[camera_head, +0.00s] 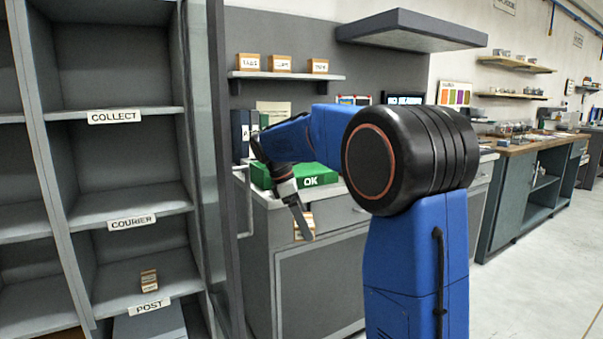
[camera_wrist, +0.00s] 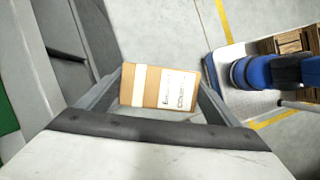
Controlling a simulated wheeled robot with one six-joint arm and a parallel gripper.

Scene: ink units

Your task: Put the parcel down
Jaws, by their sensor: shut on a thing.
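The parcel (camera_wrist: 159,88) is a small brown box with a pale tape band and a white label with dark print. In the wrist view it sits between the two fingers of my gripper (camera_wrist: 160,92), which is shut on it, with floor showing beyond. In the head view my gripper (camera_head: 304,226) points down in front of the grey counter, and the parcel (camera_head: 298,232) shows partly behind a finger.
A grey shelf unit at left has compartments labelled COLLECT (camera_head: 114,116), COURIER (camera_head: 132,221) and POST (camera_head: 149,306). A small box (camera_head: 149,280) stands in the compartment above the POST label. A green OK tray (camera_head: 318,175) lies on the counter. Floor at right is clear.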

